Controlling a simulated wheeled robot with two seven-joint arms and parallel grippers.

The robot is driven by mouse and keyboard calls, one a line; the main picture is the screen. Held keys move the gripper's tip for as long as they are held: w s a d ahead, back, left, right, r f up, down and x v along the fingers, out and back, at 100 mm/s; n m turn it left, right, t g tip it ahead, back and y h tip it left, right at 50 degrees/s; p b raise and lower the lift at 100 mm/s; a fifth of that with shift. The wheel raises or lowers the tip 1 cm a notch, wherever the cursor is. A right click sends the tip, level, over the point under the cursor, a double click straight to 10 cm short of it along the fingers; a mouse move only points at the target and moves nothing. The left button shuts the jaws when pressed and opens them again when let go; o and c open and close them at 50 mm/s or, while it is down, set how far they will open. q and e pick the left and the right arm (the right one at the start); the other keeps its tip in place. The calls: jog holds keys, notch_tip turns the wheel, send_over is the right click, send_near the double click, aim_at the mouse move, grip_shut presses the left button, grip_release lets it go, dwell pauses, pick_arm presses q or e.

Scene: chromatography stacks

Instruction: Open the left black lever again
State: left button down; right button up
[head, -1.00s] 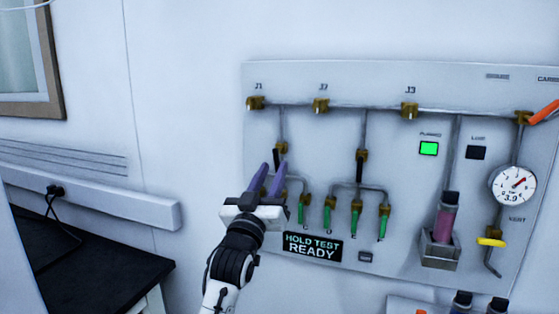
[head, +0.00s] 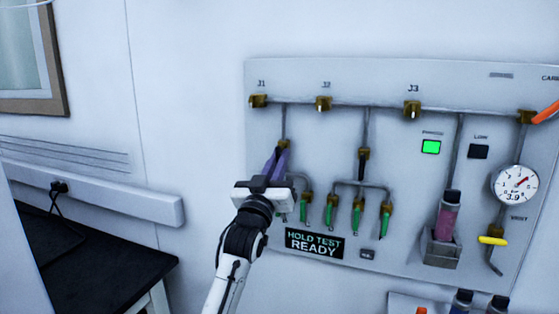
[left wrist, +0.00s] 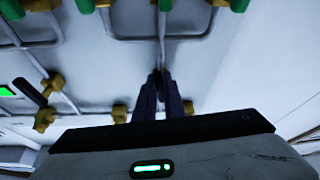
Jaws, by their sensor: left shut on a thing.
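The left black lever hangs under its brass valve (head: 283,144) on the panel below J1. It is mostly hidden by my left gripper's purple fingers. My left gripper (head: 276,160) is shut on that lever. In the left wrist view the fingers (left wrist: 161,88) sit close together over the pipe, and the lever between them can barely be told apart. The other black lever (head: 361,165) hangs straight down under its own valve. It also shows tilted in the left wrist view (left wrist: 30,93). My right gripper is not in view.
Several green levers (head: 331,214) hang close below and right of my left gripper, above the HOLD TEST READY sign (head: 314,243). Further right are a lit green indicator (head: 431,147), a pink-filled vial (head: 446,215), a gauge (head: 515,184) and a yellow handle (head: 493,240).

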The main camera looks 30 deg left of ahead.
pick_arm(q)
jog(key=shift+a+r+m+h+p, duration=0.1)
jog(key=shift+a+m+h+p, duration=0.1)
jog(key=shift+m+h+p, duration=0.6)
jog(key=shift+m, duration=0.6)
jog(key=c, duration=1.8)
grip_release()
jog(key=shift+s, duration=0.1)
jog(key=shift+c, duration=0.2)
jog(key=shift+t, duration=0.3)
jog(key=b+v, duration=0.2)
jog(key=v, duration=0.8)
jog(key=shift+s, duration=0.15)
jog(key=shift+f, duration=0.2)
